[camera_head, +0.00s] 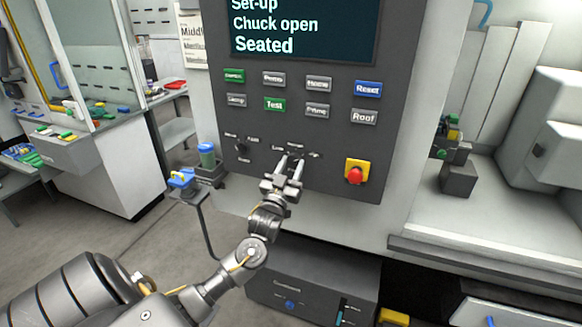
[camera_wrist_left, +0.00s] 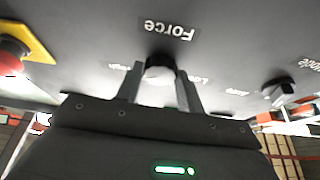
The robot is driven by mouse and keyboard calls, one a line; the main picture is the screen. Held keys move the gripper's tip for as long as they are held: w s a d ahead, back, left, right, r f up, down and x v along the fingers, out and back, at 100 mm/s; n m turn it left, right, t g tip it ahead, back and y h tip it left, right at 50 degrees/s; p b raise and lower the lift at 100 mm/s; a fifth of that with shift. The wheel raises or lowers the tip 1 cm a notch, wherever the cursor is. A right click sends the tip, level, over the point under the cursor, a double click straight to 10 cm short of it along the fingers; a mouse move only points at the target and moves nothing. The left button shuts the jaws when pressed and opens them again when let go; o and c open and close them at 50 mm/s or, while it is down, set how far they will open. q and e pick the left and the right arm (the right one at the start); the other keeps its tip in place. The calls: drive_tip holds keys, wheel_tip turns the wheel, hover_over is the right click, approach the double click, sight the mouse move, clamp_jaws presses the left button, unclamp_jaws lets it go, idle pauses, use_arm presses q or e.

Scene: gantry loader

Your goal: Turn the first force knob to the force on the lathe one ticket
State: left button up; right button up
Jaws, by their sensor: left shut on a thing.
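My left gripper (camera_head: 289,164) reaches the lower part of the dark control panel (camera_head: 330,135) and is shut on the force knob. In the left wrist view, the round force knob (camera_wrist_left: 160,68) sits between the two fingers of the gripper (camera_wrist_left: 158,88), under an upside-down "Force" label. Small labels flank the knob; they are partly hidden and hard to read, so its setting cannot be told. In the head view the fingers mostly cover the knob. My right gripper is not in view, and I cannot make out a lathe one ticket.
A second knob (camera_head: 241,147) is left of the gripper. A red stop button on a yellow plate (camera_head: 356,172) is right of it. Buttons line the panel below a screen (camera_head: 300,30) reading "Set-up", "Chuck open", "Seated". A blue-capped container (camera_head: 207,156) stands at the left.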

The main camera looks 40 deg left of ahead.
use_arm(q)
drive_tip(key=shift+n, duration=0.5)
drive_tip(key=n+y, duration=0.1)
drive_tip(key=n, duration=0.1)
drive_tip(key=n+g+y, duration=0.1)
drive_tip(key=n, duration=0.2)
drive_tip(key=n+g+y, duration=0.1)
drive_tip(key=n+y, duration=0.1)
drive_tip(key=n, duration=0.1)
drive_tip(key=shift+d+r, duration=0.1)
drive_tip(key=shift+d, duration=0.2)
drive_tip(key=n+g, duration=0.1)
drive_tip(key=n, duration=0.2)
drive_tip(key=n+g+y, duration=0.1)
drive_tip(key=n+g, duration=0.1)
drive_tip(key=n, duration=0.2)
drive_tip(key=shift+w+d+r+y+p, duration=0.1)
drive_tip(key=shift+r+y+p, duration=0.05)
drive_tip(key=shift+y+p, duration=0.2)
drive_tip(key=shift+n, duration=0.3)
drive_tip(key=o, duration=1)
